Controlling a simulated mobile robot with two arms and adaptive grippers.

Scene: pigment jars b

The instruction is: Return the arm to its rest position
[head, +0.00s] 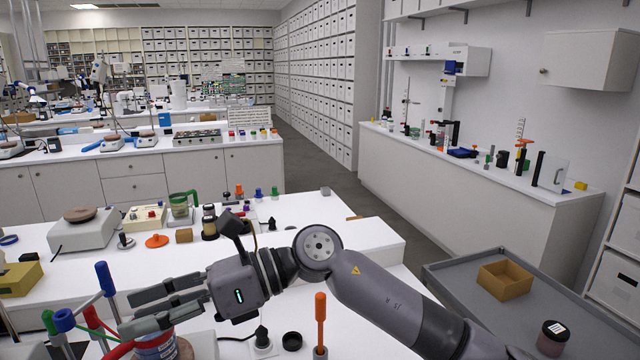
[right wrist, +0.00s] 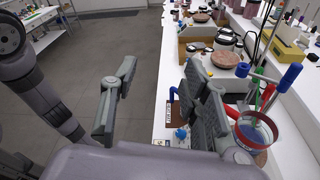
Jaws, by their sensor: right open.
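My right arm reaches from the lower right across the front of the white bench (head: 285,240) in the head view. Its gripper (head: 130,312) points left over the bench's front part, with its two fingers apart. In the right wrist view the gripper (right wrist: 158,75) is also spread, with nothing between the fingers. My left gripper does not show.
Close by are a rack with blue, red and green handles (head: 105,280), an orange-handled tool (head: 320,308) and a dark round lid (head: 292,341). At right, a grey tray (head: 455,285) bears a tan open box (head: 505,280) and a dark jar (head: 552,338).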

